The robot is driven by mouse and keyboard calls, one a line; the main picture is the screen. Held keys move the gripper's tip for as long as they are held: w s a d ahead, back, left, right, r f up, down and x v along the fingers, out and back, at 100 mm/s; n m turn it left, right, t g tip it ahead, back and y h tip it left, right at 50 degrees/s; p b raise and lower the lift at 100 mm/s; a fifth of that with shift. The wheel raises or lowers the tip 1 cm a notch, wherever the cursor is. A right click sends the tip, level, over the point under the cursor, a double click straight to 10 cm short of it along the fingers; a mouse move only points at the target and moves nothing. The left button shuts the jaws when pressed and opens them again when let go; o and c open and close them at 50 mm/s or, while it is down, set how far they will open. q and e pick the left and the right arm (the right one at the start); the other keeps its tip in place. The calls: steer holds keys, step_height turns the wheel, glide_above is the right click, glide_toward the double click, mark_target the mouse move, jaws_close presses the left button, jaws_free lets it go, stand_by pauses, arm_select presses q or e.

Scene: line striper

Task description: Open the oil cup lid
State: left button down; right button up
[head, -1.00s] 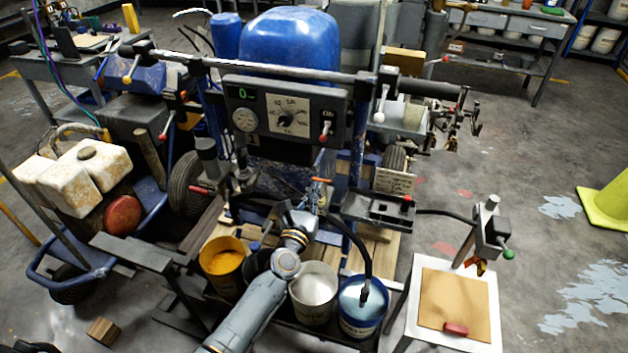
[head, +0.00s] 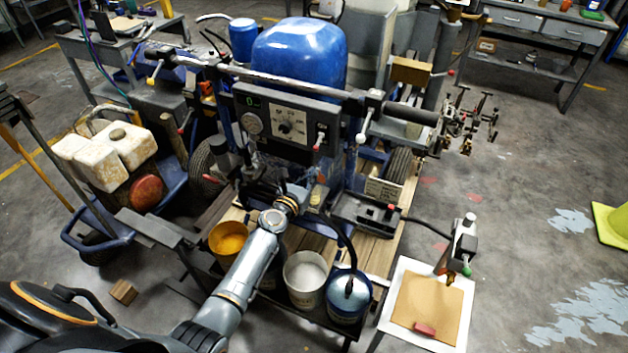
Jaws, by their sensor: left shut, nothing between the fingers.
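The line striper (head: 290,125) stands in the middle of the head view, with a blue tank on top and a gauge panel in front. My left arm reaches in from the lower left, across the paint buckets. My left gripper (head: 300,188) is at its far end, low in front of the machine below the panel. It is shut and empty, small and dark against the parts around it. I cannot make out the oil cup or its lid for sure among the dark parts there, nor whether the gripper touches anything. My right gripper is not in view.
An orange paint bucket (head: 228,240), a white bucket (head: 305,278) and a blue bucket (head: 348,296) stand close by the arm. A black hose dips into the blue one. A white stand with a tan board (head: 427,305) is at right. A yellow cone (head: 612,222) stands far right on clear floor.

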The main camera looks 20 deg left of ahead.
arm_select(q)
steer(key=shift+w+r, duration=0.25)
steer(key=shift+w, duration=0.1)
steer(key=shift+w+d+r, duration=0.1)
steer(key=shift+w+r, duration=0.1)
steer(key=shift+w, duration=0.25)
steer(key=shift+w+d+r, duration=0.1)
steer(key=shift+w+r, duration=0.05)
steer(key=shift+w, duration=0.3)
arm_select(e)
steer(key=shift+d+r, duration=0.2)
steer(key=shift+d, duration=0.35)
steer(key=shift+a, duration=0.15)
